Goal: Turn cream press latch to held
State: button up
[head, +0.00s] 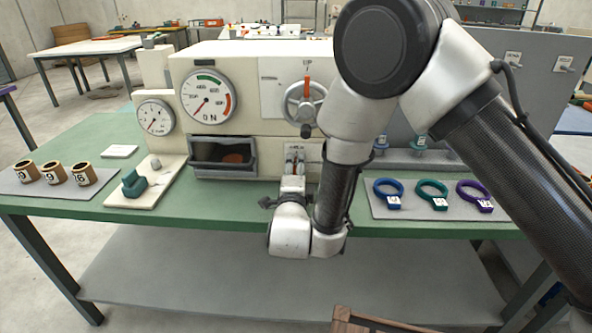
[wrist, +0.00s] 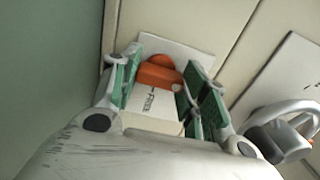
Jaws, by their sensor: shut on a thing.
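The cream press (head: 250,110) stands on the green table. Its orange latch (wrist: 158,72) sits on a white plate low on the front, with the word FREE readable beside it in the wrist view. My gripper (wrist: 165,82) is shut on the latch, one green-padded finger on each side. In the head view my gripper (head: 294,172) is at the press's lower front, and my arm covers part of the press. The latch's exact angle is hard to tell.
An open drawer (head: 222,155) is left of my gripper. Numbered rings (head: 433,194) lie right, brown cups (head: 53,172) left.

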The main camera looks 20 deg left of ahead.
jog(key=o, duration=1)
jog(key=shift+s, duration=0.1)
jog(key=v, duration=1.2)
